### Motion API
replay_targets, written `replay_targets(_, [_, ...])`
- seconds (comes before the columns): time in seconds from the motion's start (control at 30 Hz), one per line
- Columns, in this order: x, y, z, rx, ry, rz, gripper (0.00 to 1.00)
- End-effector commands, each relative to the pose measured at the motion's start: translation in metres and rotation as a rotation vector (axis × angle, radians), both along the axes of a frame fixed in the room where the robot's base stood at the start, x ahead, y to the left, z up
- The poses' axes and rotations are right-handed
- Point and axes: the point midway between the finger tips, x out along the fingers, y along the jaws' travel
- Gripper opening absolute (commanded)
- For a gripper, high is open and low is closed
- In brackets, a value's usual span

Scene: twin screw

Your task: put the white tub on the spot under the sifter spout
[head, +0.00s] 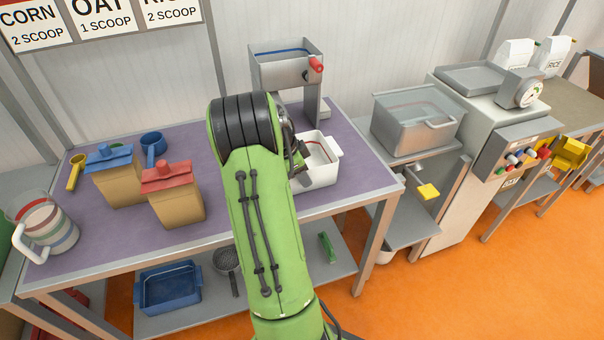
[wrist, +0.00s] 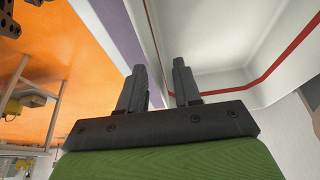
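The white tub (head: 318,176), with a red line around its inside, stands on the purple table top in front of the sifter (head: 285,68). My gripper (head: 303,158) is at the tub's left side, mostly hidden behind my green arm. In the wrist view my gripper (wrist: 161,68) has its two fingers apart, with the tub's wall (wrist: 120,30) running between them. One finger is over the outer side and the other over the inside. I cannot tell if either touches. The spot under the spout is not clearly visible; my arm and the tub block much of that area.
Two tan boxes with blue (head: 108,157) and red (head: 166,177) lids, a yellow scoop (head: 76,172), a blue scoop (head: 153,142) and a striped jug (head: 45,225) stand at left. A grey bin (head: 417,122) stands on a stand at right.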

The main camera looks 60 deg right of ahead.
Motion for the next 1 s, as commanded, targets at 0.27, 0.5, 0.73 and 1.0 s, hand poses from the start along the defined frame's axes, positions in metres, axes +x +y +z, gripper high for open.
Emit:
replay_targets(0.27, [0.01,0.009,0.038,-0.004,-0.004,0.002,0.33])
replay_targets(0.5, [0.027,0.027,0.096,-0.003,-0.003,0.003,0.33])
replay_targets(0.73, [0.032,0.033,0.115,0.0,0.0,0.0,0.33])
replay_targets(1.0, [0.046,0.06,0.132,0.024,-0.026,0.148,0.33])
